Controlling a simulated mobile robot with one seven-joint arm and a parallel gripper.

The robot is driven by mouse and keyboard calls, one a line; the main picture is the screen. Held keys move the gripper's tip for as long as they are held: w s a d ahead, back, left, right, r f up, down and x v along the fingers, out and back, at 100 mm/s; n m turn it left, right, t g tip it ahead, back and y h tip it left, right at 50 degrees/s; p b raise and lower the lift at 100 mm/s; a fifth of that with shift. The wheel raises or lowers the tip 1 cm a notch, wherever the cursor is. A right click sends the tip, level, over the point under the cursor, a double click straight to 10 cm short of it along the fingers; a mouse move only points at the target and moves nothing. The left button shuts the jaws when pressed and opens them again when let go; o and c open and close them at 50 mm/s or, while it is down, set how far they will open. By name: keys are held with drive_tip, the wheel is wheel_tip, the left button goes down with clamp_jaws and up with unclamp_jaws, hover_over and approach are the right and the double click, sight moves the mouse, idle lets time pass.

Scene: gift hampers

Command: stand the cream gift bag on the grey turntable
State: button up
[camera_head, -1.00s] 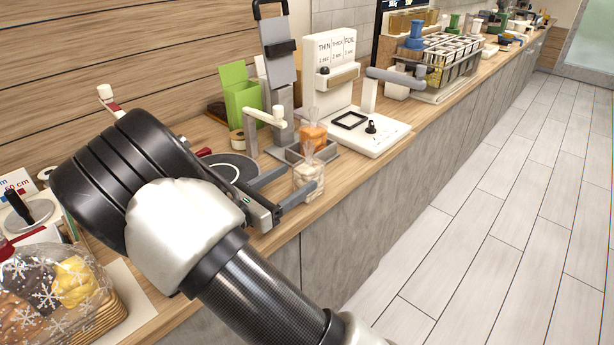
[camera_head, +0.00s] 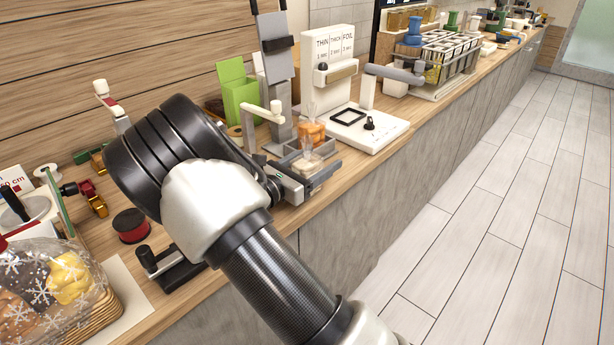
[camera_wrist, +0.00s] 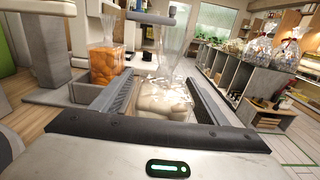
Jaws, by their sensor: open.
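The cream gift bag, a clear bag with pale cream contents and a gathered top, stands on the counter in the wrist view (camera_wrist: 165,98). In the head view it shows partly (camera_head: 306,162), beyond my wrist. My gripper (camera_wrist: 164,88) is open, with one finger on each side of the bag; I cannot tell whether either finger touches it. In the head view the gripper (camera_head: 308,172) is partly hidden by my arm. The grey turntable is not visible now; my arm covers the spot where a dark grey disc showed earlier.
A similar bag with orange contents (camera_head: 311,131) stands just beyond, and also shows in the wrist view (camera_wrist: 104,66). A white sealing machine (camera_head: 370,130), a grey stand (camera_head: 279,100) and a green box (camera_head: 238,98) are close by. A red spool (camera_head: 131,226) lies left of my arm.

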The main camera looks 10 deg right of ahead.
drive_tip(key=c, duration=1.2)
